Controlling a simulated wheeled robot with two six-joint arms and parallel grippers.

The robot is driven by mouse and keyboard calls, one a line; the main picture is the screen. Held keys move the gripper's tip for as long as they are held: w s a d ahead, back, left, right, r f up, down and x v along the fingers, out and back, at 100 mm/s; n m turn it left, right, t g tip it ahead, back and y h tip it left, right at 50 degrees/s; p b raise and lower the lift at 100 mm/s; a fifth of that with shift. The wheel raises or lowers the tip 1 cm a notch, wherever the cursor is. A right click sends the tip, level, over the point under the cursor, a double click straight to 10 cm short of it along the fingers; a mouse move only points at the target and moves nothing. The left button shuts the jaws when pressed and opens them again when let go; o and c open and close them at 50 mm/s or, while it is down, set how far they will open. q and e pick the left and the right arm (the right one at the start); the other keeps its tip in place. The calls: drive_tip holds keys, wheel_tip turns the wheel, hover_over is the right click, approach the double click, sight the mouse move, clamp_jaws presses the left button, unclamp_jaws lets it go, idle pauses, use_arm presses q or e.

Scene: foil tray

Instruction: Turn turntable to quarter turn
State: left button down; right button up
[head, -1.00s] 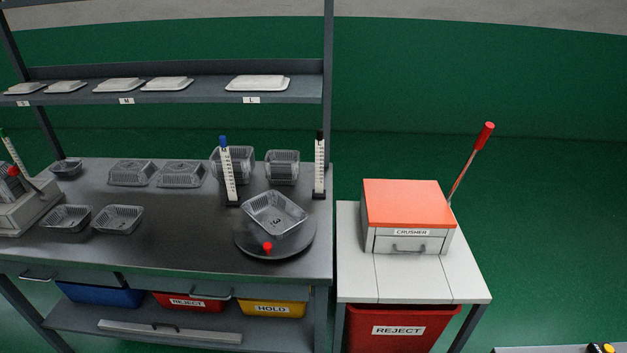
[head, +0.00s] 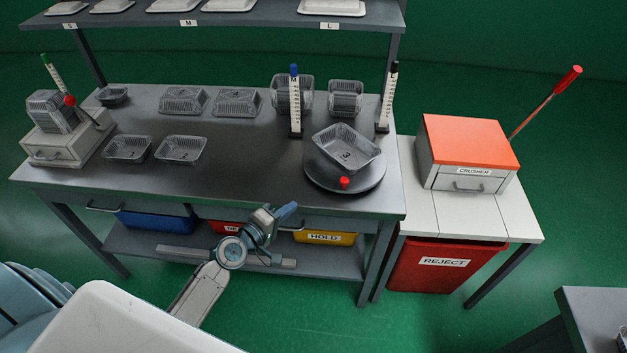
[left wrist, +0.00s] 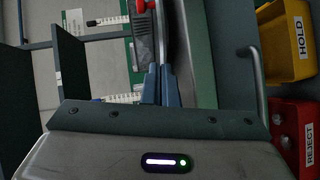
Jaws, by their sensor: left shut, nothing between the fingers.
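The dark round turntable (head: 318,178) sits at the front right of the bench. A clear ribbed tray marked 3 (head: 347,146) lies on it at an angle. The turntable's red knob (head: 344,183) stands at its front edge; a red knob (left wrist: 141,6) also shows at the top of the left wrist view. My left gripper (head: 289,210) is in front of the bench edge, to the left of the knob and apart from it. Its blue fingers (left wrist: 161,85) are shut and empty in the left wrist view. My right gripper is in neither view.
Blue-topped (head: 294,100) and black-topped (head: 387,97) scale posts stand behind the turntable. More trays (head: 183,149) are on the bench. The crusher (head: 468,152) is on the right. A yellow HOLD bin (head: 345,239) and a red REJECT bin (head: 440,280) are below.

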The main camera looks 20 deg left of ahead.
use_arm(q)
drive_tip(key=shift+h, duration=0.3)
drive_tip(key=w+d, duration=0.1)
drive_tip(key=w, duration=0.2)
drive_tip(key=w+d+r+p, duration=0.1)
drive_tip(key=w, duration=0.2)
drive_tip(key=w+d+p, duration=0.1)
drive_tip(key=w, duration=0.2)
drive_tip(key=shift+w+d+r, duration=0.15)
drive_tip(key=shift+d+r, duration=0.2)
drive_tip(key=shift+d, duration=0.05)
drive_tip(key=d, duration=0.1)
drive_tip(key=w+d, duration=0.1)
drive_tip(key=d+p, duration=0.1)
drive_tip(key=shift+w+f, duration=0.25)
drive_tip(key=shift+f, duration=0.05)
drive_tip(key=shift+w+d+f, duration=0.15)
drive_tip(key=shift+d, duration=0.15)
